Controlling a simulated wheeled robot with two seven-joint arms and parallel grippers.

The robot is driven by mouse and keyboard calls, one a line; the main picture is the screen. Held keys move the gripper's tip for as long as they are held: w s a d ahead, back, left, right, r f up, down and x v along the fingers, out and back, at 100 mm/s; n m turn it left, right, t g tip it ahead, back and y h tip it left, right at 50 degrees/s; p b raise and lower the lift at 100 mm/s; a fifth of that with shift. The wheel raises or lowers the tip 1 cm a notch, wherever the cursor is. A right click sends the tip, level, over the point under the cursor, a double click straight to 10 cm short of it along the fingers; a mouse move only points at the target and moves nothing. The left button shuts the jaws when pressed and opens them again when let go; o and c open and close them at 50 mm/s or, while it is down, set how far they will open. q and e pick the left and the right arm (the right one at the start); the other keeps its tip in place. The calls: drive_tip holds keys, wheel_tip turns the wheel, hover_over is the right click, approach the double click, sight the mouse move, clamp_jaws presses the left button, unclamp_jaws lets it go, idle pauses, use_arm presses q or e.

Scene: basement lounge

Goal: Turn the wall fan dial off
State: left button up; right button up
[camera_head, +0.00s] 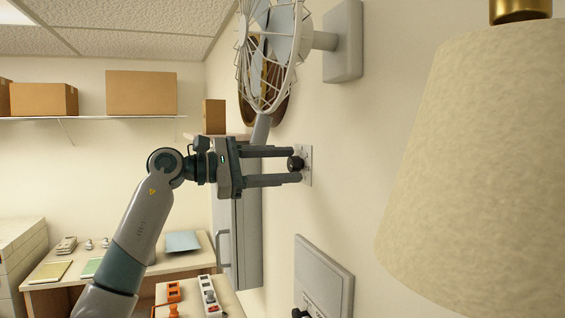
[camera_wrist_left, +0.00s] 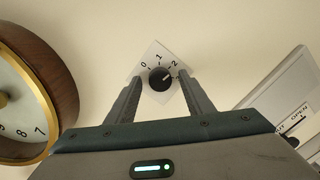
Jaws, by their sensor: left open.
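The wall fan (camera_head: 272,50) has a white cage and hangs on the right-hand wall in the head view. Below it, the black dial (camera_head: 295,163) sits on a small light plate (camera_head: 308,165). In the left wrist view the dial (camera_wrist_left: 160,78) shows on its plate (camera_wrist_left: 152,57) marked 0, 1 and 2, with its pointer toward the 2 side. My left gripper (camera_head: 297,163) is open, its fingers reaching toward the wall on either side of the dial. In the wrist view the fingers stand apart, left and right of the dial; contact cannot be told. My right gripper is not in view.
A lampshade (camera_head: 480,160) fills the right side of the head view. A wall panel (camera_head: 323,280) is below the dial. A wood-rimmed clock (camera_wrist_left: 40,90) is close at left in the wrist view. A desk (camera_head: 185,262) stands lower left.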

use_arm(q)
drive_tip(key=shift+c, duration=0.6)
drive_tip(key=c, duration=0.9)
